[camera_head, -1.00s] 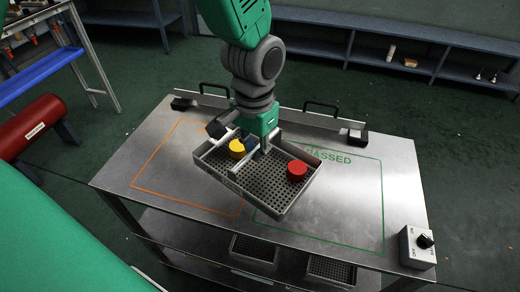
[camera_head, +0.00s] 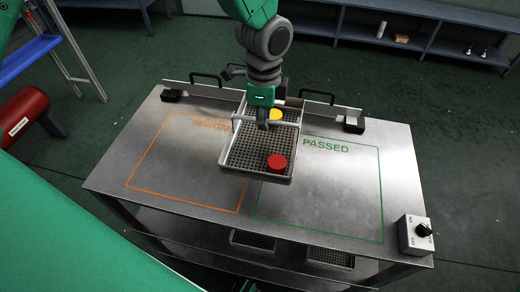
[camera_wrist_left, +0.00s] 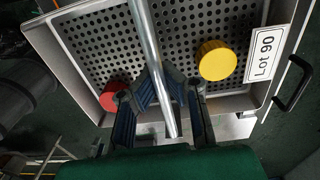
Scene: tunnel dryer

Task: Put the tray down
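The grey perforated tray (camera_head: 255,176) hangs tilted from my left gripper (camera_head: 263,122), above the table between the orange outline and the green outline marked PASSED (camera_head: 350,186). It carries a red round piece (camera_head: 277,162) and a yellow round piece (camera_head: 275,115). In the left wrist view, my left gripper's blue-padded fingers (camera_wrist_left: 168,105) close around the tray's metal bar (camera_wrist_left: 150,55). A label "Lot 90" (camera_wrist_left: 264,53) is on the tray's rim. The tray hides part of the orange lettering. My right gripper is not seen.
The steel table (camera_head: 180,195) has free room inside both outlines. A rail with black handles (camera_head: 320,96) runs along its back. A switch box (camera_head: 415,235) stands at the right corner. More trays (camera_head: 330,257) sit on the shelf below.

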